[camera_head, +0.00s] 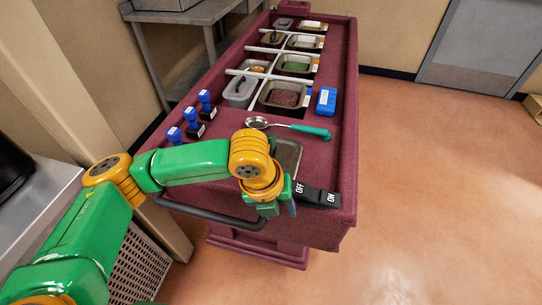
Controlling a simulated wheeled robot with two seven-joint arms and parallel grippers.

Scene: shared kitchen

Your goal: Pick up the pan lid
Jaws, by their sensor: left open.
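A flat, grey metal rectangular piece (289,154) lies near the front end of the maroon cart top (335,150). It looks like the pan lid, but my left arm covers much of its left and near side. My left gripper (277,210) points down at the near edge of the cart, just in front of this piece. Its jaws are open and small in the view, and I see nothing held between them. I cannot tell its exact height above the cart. My right gripper is not in view.
A green-handled ladle (290,127) lies just behind the metal piece. An OFF/ON switch block (316,194) sits to its right. Blue-topped stamps (190,122) stand at left, a blue box (326,101) at right. Food pans (284,96) fill the far part. Floor at right is clear.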

